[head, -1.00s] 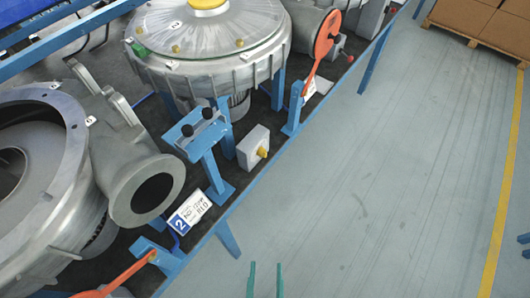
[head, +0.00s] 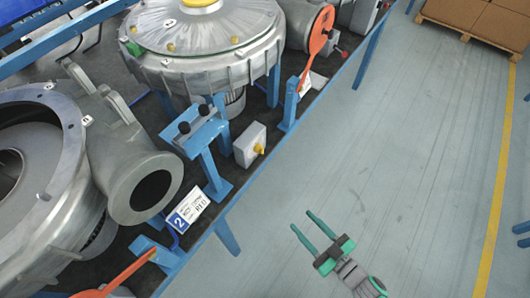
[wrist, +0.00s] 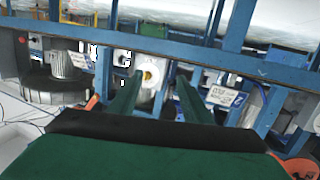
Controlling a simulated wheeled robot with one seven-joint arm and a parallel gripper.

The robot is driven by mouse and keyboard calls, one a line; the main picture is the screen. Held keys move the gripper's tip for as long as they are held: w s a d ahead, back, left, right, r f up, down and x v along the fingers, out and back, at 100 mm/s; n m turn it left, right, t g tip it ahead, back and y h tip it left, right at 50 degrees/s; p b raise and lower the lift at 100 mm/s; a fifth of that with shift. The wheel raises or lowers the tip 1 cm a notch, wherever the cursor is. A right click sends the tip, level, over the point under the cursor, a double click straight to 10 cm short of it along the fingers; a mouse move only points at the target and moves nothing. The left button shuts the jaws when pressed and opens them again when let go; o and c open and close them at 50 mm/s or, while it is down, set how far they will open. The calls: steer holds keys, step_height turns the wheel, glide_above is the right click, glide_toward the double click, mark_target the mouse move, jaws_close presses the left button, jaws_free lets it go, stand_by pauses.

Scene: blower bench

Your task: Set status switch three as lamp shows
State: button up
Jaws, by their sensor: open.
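My gripper (head: 301,219) is open and empty, beyond the bench's front edge, apart from the box. A yellow dome (head: 203,3) sits atop the far blower and is cut by the frame; I cannot tell if it is a lamp.
A sign marked 2 (head: 188,210) lies left of the box by the near blower (head: 50,170). Orange levers (head: 316,38) stand at both ends. A blue rail (head: 290,135) runs along the bench edge. The grey floor (head: 420,150) at right is clear; boxes (head: 500,25) sit far back.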

steer(key=w+a+r+n+g+y, duration=0.1)
steer(key=w+r+n+y, duration=0.15)
steer(key=w, duration=0.75)
steer(key=g+y, duration=0.1)
steer(key=y, duration=0.1)
glide_toward(263, 152)
steer(key=x, duration=0.9)
steer(key=shift+w+f, duration=0.1)
steer(key=shift+w, duration=0.05)
steer(key=c, duration=1)
